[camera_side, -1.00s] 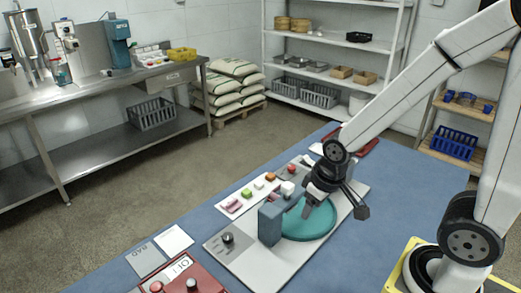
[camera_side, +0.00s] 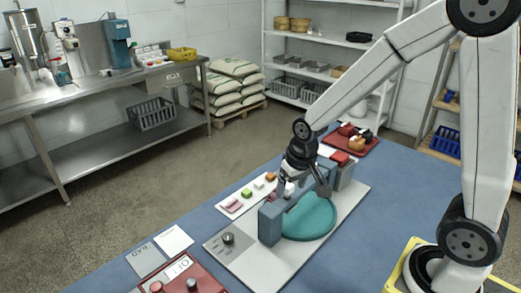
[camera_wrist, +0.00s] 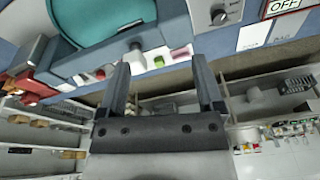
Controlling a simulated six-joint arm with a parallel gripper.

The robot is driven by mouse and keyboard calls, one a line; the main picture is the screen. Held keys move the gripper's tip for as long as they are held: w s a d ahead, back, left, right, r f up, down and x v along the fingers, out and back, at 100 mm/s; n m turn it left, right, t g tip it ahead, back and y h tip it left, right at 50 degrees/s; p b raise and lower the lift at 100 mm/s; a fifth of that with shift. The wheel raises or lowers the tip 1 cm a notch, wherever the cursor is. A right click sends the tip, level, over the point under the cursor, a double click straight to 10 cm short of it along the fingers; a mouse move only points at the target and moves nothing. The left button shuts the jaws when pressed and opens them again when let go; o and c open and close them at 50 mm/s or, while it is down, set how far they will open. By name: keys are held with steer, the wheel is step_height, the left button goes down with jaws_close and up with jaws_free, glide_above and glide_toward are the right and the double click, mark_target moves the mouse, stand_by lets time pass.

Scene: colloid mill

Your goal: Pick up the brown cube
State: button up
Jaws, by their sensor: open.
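I cannot make out a brown cube for certain in either view. A white strip (camera_side: 229,209) holds small coloured pieces: a pink one (camera_side: 232,204), a green one (camera_side: 247,193), a white one (camera_side: 259,184) and an orange one (camera_side: 270,176). The wrist view shows the pink piece (camera_wrist: 181,52) and the green piece (camera_wrist: 159,62) between and beyond my fingers. My gripper (camera_side: 306,188) is open and empty, above the teal round plate's far edge, beside the strip's far end. It hides part of the strip. In the wrist view the fingers of my gripper (camera_wrist: 161,70) are spread wide.
The teal plate (camera_side: 310,218) sits on a grey base between two blue-grey blocks, the near one (camera_side: 270,223) and the far one (camera_side: 346,174). A red tray (camera_side: 372,142) behind holds dark pieces and a tan-brown thing (camera_side: 356,144) of unclear shape. The blue table's front right is clear.

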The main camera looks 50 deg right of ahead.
steer(key=w+d+f+m, duration=0.1)
steer(key=w+d+m, duration=0.3)
steer(key=w, duration=0.6)
steer(key=m+g, duration=0.2)
steer(key=m, duration=1)
glide_above(268, 176)
steer(key=shift+s+a+f, duration=0.1)
steer(key=shift+s+f, duration=0.05)
steer(key=shift+f, duration=2.75)
steer(key=shift+s+a+f, duration=0.1)
steer(key=shift+f, duration=2.8)
steer(key=shift+f, duration=1.25)
steer(key=shift+f, duration=0.15)
steer(key=shift+w+f, duration=0.15)
steer(key=shift+f, duration=2.3)
